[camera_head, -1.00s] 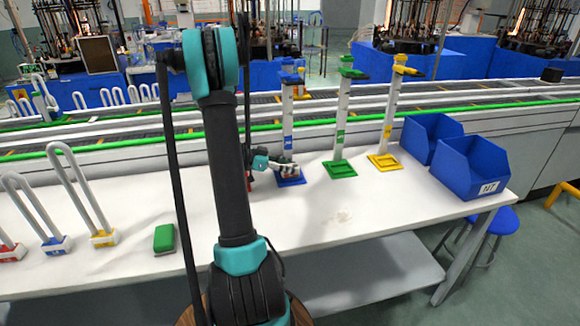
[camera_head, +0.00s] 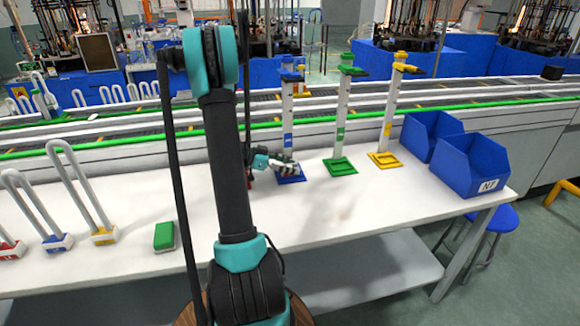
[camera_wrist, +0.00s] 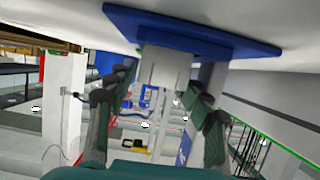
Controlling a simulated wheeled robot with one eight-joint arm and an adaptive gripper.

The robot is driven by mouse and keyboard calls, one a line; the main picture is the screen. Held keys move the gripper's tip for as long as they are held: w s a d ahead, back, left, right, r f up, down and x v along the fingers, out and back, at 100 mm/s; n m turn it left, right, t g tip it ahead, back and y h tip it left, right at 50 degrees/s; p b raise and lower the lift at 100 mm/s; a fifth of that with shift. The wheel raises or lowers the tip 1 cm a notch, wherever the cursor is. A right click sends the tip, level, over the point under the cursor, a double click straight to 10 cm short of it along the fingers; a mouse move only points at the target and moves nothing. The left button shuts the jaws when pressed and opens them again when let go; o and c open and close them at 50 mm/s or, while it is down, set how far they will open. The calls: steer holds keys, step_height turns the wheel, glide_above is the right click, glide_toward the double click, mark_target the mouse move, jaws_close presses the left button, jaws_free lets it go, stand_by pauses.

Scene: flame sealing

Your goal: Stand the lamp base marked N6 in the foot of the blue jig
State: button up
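The blue jig (camera_head: 287,112) stands on the white table, its white column rising from a blue foot (camera_head: 292,179). The wrist view is upside down and shows the foot's blue plate (camera_wrist: 205,35) at the top. A pale block (camera_wrist: 162,66), apparently the lamp base, stands upright against the plate; I cannot read its mark. My gripper (camera_head: 286,167) is low at the jig. In the wrist view its fingers (camera_wrist: 160,95) are apart on either side of the block, with a gap visible at the left finger. In the head view the gripper mostly hides the block.
A green jig (camera_head: 340,130) and a yellow jig (camera_head: 387,125) stand to the right, then blue bins (camera_head: 472,167). U-shaped tubes (camera_head: 80,190) and a green block (camera_head: 164,236) are at left. The front right of the table is clear. The conveyor (camera_head: 480,100) runs behind.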

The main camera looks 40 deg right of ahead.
steer(key=shift+w, duration=0.15)
steer(key=v, duration=1.2)
steer(key=shift+f, duration=0.1)
